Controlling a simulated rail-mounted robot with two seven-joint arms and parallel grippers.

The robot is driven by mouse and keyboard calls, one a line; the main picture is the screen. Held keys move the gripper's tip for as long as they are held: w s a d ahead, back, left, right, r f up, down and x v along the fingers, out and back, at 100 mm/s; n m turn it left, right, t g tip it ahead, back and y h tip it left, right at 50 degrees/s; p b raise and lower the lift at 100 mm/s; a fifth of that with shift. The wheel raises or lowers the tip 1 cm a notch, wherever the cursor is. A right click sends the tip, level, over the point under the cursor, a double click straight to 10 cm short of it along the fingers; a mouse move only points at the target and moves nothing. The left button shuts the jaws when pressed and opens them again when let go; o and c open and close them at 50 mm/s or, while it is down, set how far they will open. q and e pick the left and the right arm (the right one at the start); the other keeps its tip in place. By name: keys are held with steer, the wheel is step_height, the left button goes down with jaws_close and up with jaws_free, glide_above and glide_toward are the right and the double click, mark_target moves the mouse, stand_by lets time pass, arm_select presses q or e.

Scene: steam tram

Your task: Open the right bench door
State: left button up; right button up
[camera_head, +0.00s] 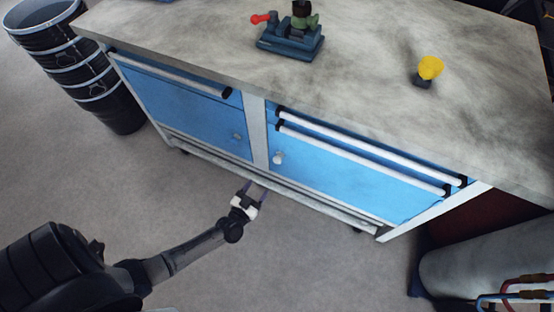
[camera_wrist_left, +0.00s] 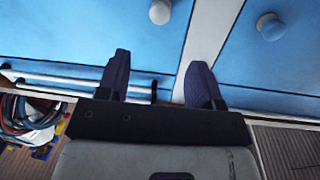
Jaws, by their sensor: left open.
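The right bench door (camera_head: 335,178) is a blue panel, shut, with a pale round knob (camera_head: 278,158) near its left edge. In the left wrist view, which looks turned over, the right door (camera_wrist_left: 75,30) fills the left side and its knob (camera_wrist_left: 160,12) is at the top edge. My left gripper (camera_head: 256,189) is open and empty, in front of the bench and below that knob in the head view. In the left wrist view its two dark fingers (camera_wrist_left: 157,72) are spread apart, and the knob lies beyond their tips, not touched. My right gripper is not in view.
The left bench door (camera_head: 185,105) is shut, with its own knob (camera_head: 237,136). White bar handles (camera_head: 365,155) run above the right door. A vise (camera_head: 291,40) and a yellow-topped object (camera_head: 430,68) stand on the worktop. Black bins (camera_head: 80,60) stand left; a grey cylinder (camera_head: 480,265) lies right.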

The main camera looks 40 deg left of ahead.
mark_target(276, 162)
arm_select(q)
steer(key=shift+m, duration=0.3)
steer(key=w+b, duration=0.1)
steer(key=w, duration=0.3)
steer(key=w+a+b, duration=0.1)
steer(key=w+b, duration=0.1)
steer(key=w, duration=0.2)
steer(key=w+a+b, duration=0.1)
steer(key=w+b, duration=0.1)
steer(key=w, duration=0.2)
steer(key=shift+w, duration=0.1)
steer(key=shift+w+a, duration=0.15)
steer(key=shift+w, duration=0.75)
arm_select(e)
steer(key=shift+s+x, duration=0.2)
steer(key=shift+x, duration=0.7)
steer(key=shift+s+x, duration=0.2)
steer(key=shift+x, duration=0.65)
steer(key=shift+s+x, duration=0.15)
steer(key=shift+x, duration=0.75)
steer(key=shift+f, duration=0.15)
